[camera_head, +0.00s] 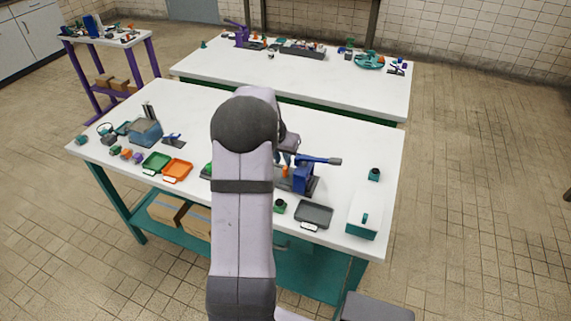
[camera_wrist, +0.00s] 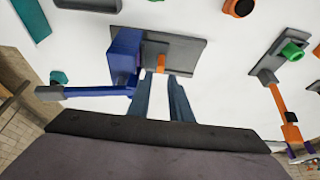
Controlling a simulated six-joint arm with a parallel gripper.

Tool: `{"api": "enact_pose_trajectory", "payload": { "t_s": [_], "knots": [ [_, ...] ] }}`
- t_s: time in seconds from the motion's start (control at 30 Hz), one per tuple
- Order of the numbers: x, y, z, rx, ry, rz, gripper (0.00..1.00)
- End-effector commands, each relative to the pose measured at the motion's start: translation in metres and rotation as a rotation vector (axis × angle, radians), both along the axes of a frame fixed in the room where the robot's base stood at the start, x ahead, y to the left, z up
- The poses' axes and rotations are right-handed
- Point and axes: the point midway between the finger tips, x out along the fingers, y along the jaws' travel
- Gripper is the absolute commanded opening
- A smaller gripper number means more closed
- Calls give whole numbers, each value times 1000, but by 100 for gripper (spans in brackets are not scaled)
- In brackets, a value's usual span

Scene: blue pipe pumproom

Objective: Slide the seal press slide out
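The seal press (camera_head: 303,176) is blue with a long lever ending in a grey grip, on a dark base plate, on the front white bench. It also shows in the wrist view (camera_wrist: 124,54), with its lever reaching left. A small orange piece (camera_wrist: 161,59) stands on the dark plate beside the blue body; I take it to be the slide's tab. My gripper (camera_wrist: 160,78) is open, its two blue-grey fingers apart with the orange piece just past the tips, roughly between them. I cannot tell whether they touch it. In the head view my arm partly hides the gripper.
A grey tray (camera_head: 314,213) and a small green-and-dark round part (camera_head: 279,206) lie in front of the press. A white-topped teal box (camera_head: 363,212) and a dark cup (camera_head: 374,174) stand to the right. An orange-and-grey tool (camera_wrist: 275,87) lies right of my gripper in the wrist view.

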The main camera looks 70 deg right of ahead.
Motion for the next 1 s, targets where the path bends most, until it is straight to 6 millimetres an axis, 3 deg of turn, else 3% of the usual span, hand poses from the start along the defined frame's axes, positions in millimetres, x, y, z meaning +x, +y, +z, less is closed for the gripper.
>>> {"api": "enact_pose_trajectory", "payload": {
  "t_s": [0.23,0.7,1.0],
  "knots": [
    [0,-3,-7,1,0,0,19],
    [0,-22,-55,2,1,2,19],
    [1,-27,-67,0,-1,3,19]
  ]
}}
